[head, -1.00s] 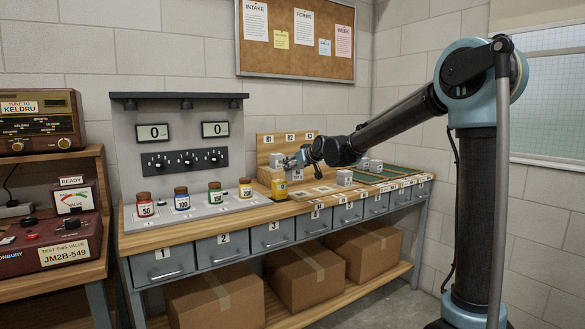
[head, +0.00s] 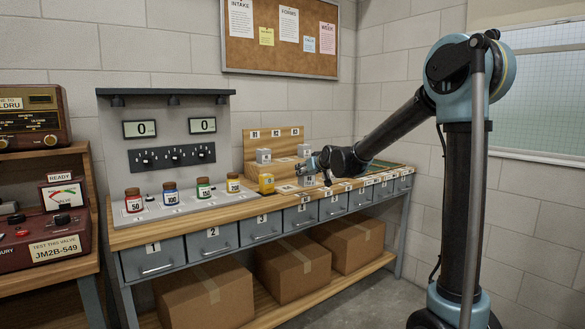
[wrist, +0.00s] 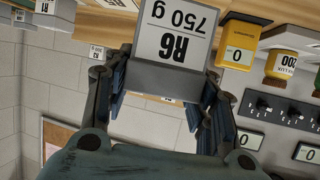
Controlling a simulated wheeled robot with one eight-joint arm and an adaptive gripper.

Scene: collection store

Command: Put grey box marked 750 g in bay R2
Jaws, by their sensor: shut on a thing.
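My gripper (wrist: 160,90) is shut on a grey box (wrist: 172,45) whose white label reads R6 and 750 g, upside down in the wrist view. Its fingers press on both sides of the box. In the head view my gripper (head: 311,165) is small, in front of the right part of the wooden rack (head: 249,147). The rack's labels read R1, R2 (head: 275,133) and R3. One grey box (head: 263,156) sits under R1. Other grey boxes (head: 304,150) show near my gripper; which one is held is unclear in that view. The space under R2 looks empty.
A yellow scale (head: 266,183) stands left of my gripper, beside several labelled jars (head: 203,188). White squares (head: 286,188) mark the bench top. Numbered drawers (head: 210,238) and cardboard boxes (head: 287,272) lie below. A grey panel (head: 170,115) with displays stands at the back.

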